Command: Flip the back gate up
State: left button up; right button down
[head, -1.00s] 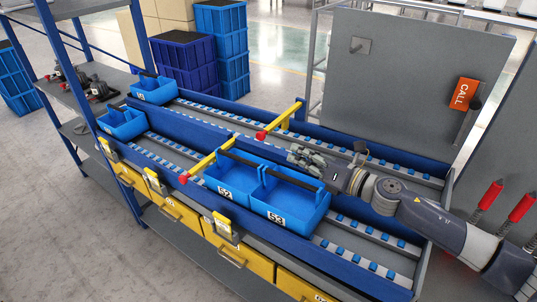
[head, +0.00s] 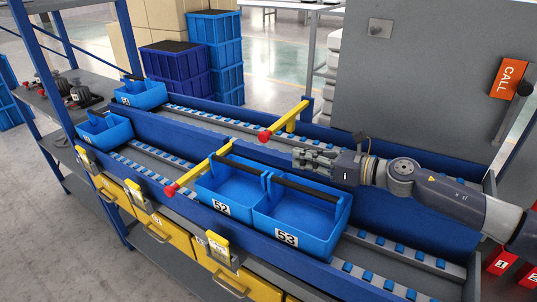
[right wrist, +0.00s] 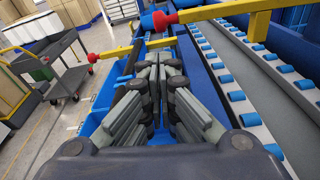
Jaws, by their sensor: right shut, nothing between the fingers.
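The back gate (head: 290,120) is a yellow bar with a red tip. It lies level across the back roller lane and also shows at the top of the right wrist view (right wrist: 215,12). The front gate (head: 200,167), a like yellow bar, lies level across the front lane. My right gripper (head: 297,158) is shut and empty. It is a little right of and nearer than the back gate's red tip, apart from it, above the blue divider. Its closed fingers (right wrist: 162,65) point toward the gates in the right wrist view. My left gripper is not in view.
Blue bins 52 (head: 228,190) and 53 (head: 305,215), with black handles, stand on the front lane beside the front gate. Two more blue bins stand at the lanes' left end. A grey panel (head: 420,90) rises behind the right end.

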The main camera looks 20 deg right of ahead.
jog(key=p+x, duration=0.4)
jog(key=x, duration=0.6)
dwell(0.4)
